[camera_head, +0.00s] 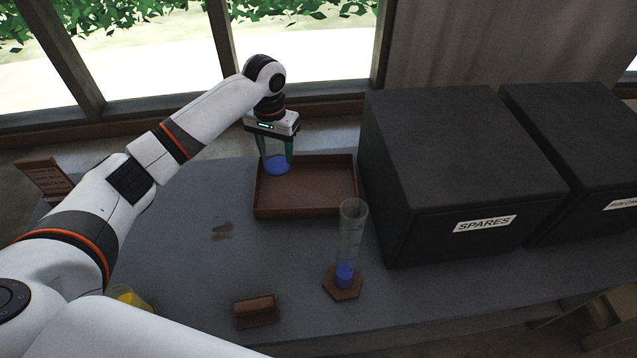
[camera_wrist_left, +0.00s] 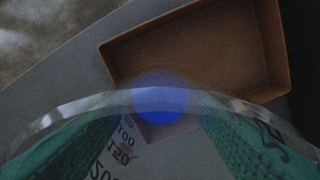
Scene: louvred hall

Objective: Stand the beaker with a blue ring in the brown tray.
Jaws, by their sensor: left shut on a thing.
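My left gripper (camera_head: 276,148) is shut on a clear beaker (camera_head: 277,165), with one teal finger on either side of it. The beaker looks upright and shows blue at its lower end; whether this is a ring or liquid I cannot tell. The brown tray (camera_head: 300,211) lies on the grey table, and in the head view the beaker overlaps its back left part. In the left wrist view the beaker's blue part (camera_wrist_left: 160,97) overlaps the edge of the tray (camera_wrist_left: 200,50). Whether the beaker touches the tray is unclear. My right gripper is out of view.
A tall clear cylinder (camera_head: 351,230) with blue low down stands on a brown hexagonal base in front of the tray. A black SPARES box (camera_head: 455,170) stands close on the right. A small brown block (camera_head: 256,310) and something yellow (camera_head: 130,297) are near the front.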

